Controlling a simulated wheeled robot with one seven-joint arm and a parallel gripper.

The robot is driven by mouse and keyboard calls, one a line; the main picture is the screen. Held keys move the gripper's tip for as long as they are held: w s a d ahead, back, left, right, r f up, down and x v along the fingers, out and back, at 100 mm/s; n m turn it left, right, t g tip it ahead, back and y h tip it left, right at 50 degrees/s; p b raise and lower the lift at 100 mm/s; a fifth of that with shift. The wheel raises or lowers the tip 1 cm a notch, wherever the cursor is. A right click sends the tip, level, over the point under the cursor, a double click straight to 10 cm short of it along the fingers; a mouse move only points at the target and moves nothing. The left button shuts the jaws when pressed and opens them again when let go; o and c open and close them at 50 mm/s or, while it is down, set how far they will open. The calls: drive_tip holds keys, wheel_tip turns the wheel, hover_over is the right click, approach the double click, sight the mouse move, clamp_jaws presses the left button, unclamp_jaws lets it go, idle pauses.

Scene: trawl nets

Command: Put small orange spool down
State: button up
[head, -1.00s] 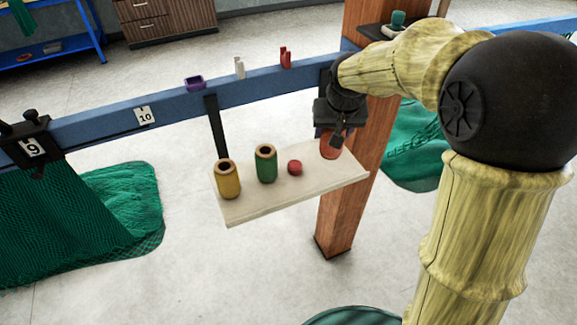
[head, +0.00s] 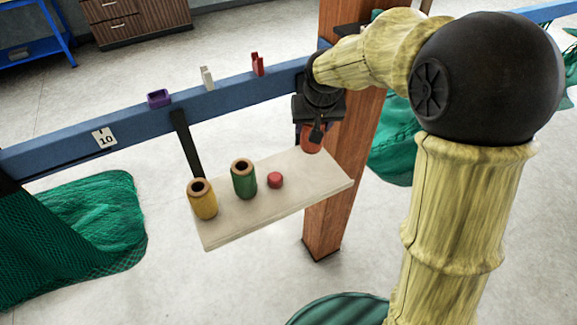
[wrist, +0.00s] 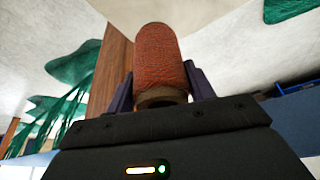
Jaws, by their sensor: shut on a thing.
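The small orange spool (head: 312,138) is in my gripper (head: 314,124), near the right part of the pale shelf board (head: 318,178). In the wrist view the orange spool (wrist: 160,62) stands out between the two dark purple fingers of my gripper (wrist: 162,88), which are shut on it. Its rough orange winding faces the camera, and a brown end shows near the gripper. In the head view its lower end overlaps the board's back edge. I cannot tell whether it touches the board.
A yellow spool (head: 203,203), a green spool (head: 244,182) and a low red disc (head: 275,180) stand on the board. The board's right part is bare. A wooden post (head: 328,220) is close behind. A blue rail (head: 130,125) carries small purple, white and red holders.

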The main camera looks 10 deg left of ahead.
drive_tip(key=f, duration=0.4)
drive_tip(key=shift+w+d+f, duration=0.1)
drive_tip(key=shift+w+f, duration=0.1)
drive_tip(key=shift+f, duration=0.15)
drive_tip(key=shift+f, duration=1.9)
drive_tip(key=shift+f, duration=0.1)
drive_tip(key=o, duration=1)
